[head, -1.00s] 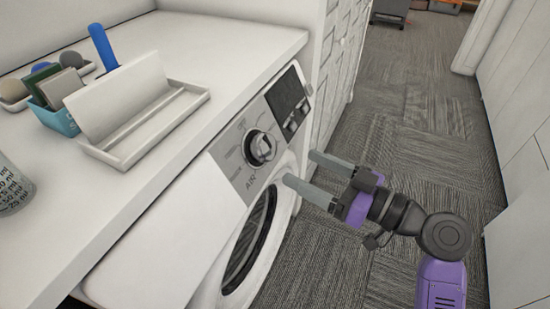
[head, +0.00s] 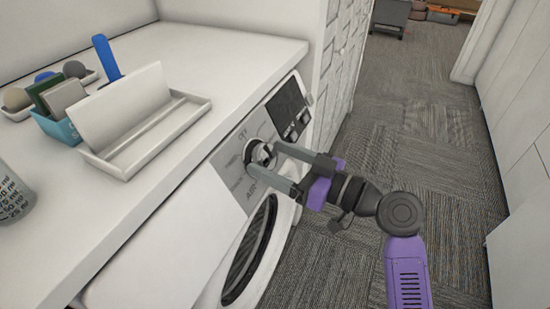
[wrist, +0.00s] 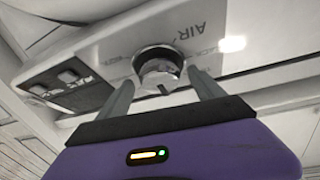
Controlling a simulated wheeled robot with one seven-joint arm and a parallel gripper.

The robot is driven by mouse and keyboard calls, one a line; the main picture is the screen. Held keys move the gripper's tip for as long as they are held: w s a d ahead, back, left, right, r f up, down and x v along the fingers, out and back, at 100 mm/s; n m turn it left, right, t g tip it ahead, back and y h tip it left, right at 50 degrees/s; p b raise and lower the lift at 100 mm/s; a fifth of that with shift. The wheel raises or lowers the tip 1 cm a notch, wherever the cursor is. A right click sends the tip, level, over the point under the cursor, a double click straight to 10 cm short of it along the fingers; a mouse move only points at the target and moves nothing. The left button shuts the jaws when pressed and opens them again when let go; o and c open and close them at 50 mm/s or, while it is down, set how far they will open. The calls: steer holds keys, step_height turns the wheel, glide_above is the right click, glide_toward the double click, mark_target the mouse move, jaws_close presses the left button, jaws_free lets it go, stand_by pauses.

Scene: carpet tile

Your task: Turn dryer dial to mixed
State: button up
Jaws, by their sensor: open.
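The dryer (head: 225,240) is white and front-loading, standing under a white counter, with a grey control panel near its top. Its round silver dial (head: 262,153) sits in the middle of that panel; it also shows in the wrist view (wrist: 160,69). My gripper (head: 275,164) is open, with its two grey fingers pointing at the panel. In the wrist view the fingers are on either side of the dial, one left and one right, with gaps showing. I cannot tell whether either finger touches it. "AIR" is readable on the panel; the dial's setting is too small to read.
The counter (head: 185,38) above holds a white tray (head: 150,135), a teal box (head: 55,126) of items and a measuring cup (head: 13,195). The round dryer door (head: 248,255) is below the panel. Carpeted floor (head: 420,130) to the right is clear.

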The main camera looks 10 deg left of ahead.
steer(key=c, duration=1.4)
steer(key=shift+r, duration=0.1)
